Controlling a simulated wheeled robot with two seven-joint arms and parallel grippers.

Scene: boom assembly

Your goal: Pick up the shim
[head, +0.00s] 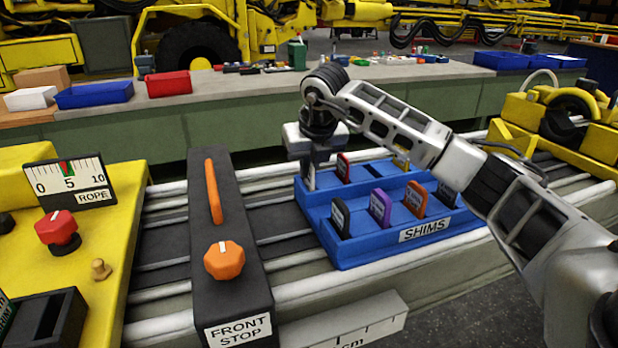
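A blue tray (345,249) labelled SHIMS stands on the rollers right of centre. My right gripper (310,184) points down at the tray's back left corner, left of the red-edged shim. I cannot tell whether its fingers are apart or hold anything. My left gripper is out of view.
A black front stop (232,270) with an orange knob (224,260) and orange bar lies left of the tray. A yellow panel (100,270) with a rope gauge (69,182) and red knob (57,230) is further left. A bench (250,105) with bins runs behind.

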